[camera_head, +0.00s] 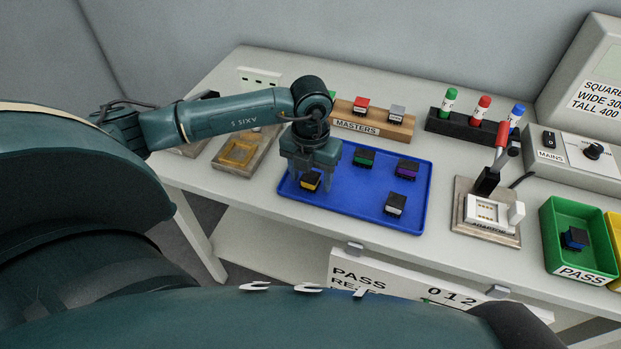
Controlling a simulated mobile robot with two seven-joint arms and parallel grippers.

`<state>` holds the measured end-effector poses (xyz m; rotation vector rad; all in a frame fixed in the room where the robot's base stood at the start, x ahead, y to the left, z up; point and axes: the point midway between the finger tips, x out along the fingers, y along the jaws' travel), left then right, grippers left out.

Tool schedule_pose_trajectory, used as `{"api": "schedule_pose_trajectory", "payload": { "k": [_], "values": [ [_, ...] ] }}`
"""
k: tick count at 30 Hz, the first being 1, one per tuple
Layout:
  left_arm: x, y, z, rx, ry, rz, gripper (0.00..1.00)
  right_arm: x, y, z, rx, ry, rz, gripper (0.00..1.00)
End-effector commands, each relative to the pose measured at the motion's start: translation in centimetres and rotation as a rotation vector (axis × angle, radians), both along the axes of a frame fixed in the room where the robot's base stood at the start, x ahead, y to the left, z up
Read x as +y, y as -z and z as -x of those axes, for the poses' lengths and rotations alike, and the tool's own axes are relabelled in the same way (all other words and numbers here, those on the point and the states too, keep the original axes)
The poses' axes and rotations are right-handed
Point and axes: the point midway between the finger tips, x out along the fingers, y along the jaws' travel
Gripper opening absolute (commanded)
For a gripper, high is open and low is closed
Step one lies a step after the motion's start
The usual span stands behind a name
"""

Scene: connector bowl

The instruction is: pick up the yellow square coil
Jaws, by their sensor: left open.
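The yellow square coil (311,182) has a black top and a yellow lower side. It sits at the left end of the blue tray (352,200) on the bench. My left gripper (308,176) is open and points down over the coil, its fingers close around or just behind it. I cannot tell whether the fingers touch it. Part of the tray's left end is hidden by the gripper. My right gripper is not in view.
The tray also holds a green coil (364,158), a purple coil (407,168) and a white one (395,204). The wooden MASTERS block (372,131) stands behind. A lever fixture (488,212) and a green PASS bin (580,262) are at right.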

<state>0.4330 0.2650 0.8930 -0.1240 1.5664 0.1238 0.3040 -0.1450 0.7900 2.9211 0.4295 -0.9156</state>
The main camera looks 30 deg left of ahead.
Motion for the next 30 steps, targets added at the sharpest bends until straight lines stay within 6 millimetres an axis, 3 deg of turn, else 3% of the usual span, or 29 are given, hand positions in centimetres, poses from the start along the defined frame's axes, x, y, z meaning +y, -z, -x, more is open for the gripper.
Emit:
{"api": "schedule_pose_trajectory", "payload": {
  "k": [4,21,30],
  "values": [
    [0.00,0.00,0.01,0.000,0.000,0.000,0.57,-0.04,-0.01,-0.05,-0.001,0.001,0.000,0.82],
    [0.02,-0.05,0.00,0.000,-0.001,0.000,0.11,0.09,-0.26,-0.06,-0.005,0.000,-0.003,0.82],
    [0.04,-0.48,-0.05,-0.001,-0.001,0.000,0.10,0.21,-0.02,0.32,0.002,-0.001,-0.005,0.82]
  ]
}}
